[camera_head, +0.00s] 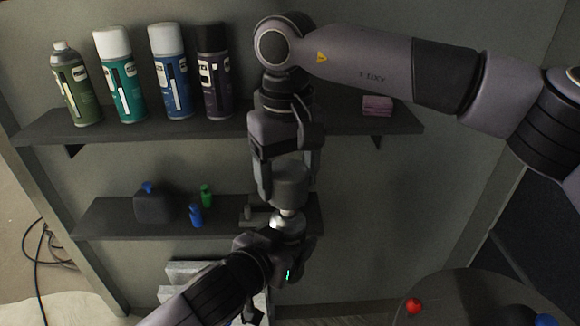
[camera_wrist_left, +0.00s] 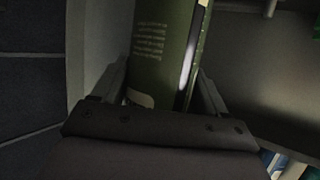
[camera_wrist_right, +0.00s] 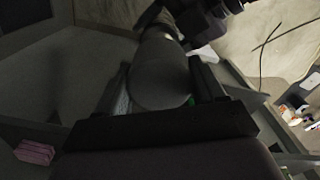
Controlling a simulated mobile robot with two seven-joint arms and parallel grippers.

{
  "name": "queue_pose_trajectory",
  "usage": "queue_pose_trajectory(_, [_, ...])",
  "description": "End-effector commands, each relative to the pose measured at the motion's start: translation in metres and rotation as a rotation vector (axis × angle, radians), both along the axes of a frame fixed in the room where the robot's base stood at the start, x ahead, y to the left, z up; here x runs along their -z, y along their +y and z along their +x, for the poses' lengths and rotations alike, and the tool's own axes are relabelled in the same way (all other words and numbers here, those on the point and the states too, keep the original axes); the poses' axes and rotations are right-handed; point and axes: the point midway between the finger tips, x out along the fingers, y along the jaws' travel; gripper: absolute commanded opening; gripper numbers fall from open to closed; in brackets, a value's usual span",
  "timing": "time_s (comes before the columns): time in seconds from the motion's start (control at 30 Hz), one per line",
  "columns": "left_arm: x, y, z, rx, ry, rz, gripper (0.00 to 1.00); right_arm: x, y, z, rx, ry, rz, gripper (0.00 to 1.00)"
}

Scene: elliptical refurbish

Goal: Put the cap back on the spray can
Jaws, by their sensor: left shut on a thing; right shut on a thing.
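My right gripper (camera_head: 285,155) points down and is shut on a grey cylindrical cap (camera_head: 281,186). The cap also shows between the fingers in the right wrist view (camera_wrist_right: 160,75). Directly below it is the silver top of the spray can (camera_head: 287,228), with a pale nozzle showing just under the cap's lower edge. The cap is over the nozzle; whether they touch is unclear. My left gripper (camera_head: 284,252) is shut around the can below its dome. The can's dark green body (camera_wrist_left: 160,45) shows between the fingers in the left wrist view; most of it is hidden in the head view.
Several spray cans (camera_head: 122,80) and a pink block (camera_head: 377,106) stand on the upper shelf (camera_head: 195,128). The lower shelf (camera_head: 105,217) behind my grippers holds a dark container (camera_head: 154,206) and small bottles (camera_head: 196,215). A round table (camera_head: 460,290) is at bottom right.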

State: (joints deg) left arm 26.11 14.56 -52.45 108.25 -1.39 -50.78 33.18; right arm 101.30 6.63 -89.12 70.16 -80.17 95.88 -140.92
Motion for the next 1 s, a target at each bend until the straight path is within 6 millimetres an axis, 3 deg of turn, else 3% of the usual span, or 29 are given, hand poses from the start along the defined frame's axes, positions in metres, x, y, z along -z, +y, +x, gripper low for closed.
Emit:
queue_pose_trajectory(0.5, [-0.001,0.0,0.0,0.0,-0.002,-0.001,0.31,0.035,0.0,0.0,0.002,0.0,0.0,0.44])
queue_pose_trajectory(1.0, [-0.001,0.0,0.0,0.0,-0.002,-0.001,0.31,0.042,0.0,0.0,0.001,0.0,0.0,0.44])
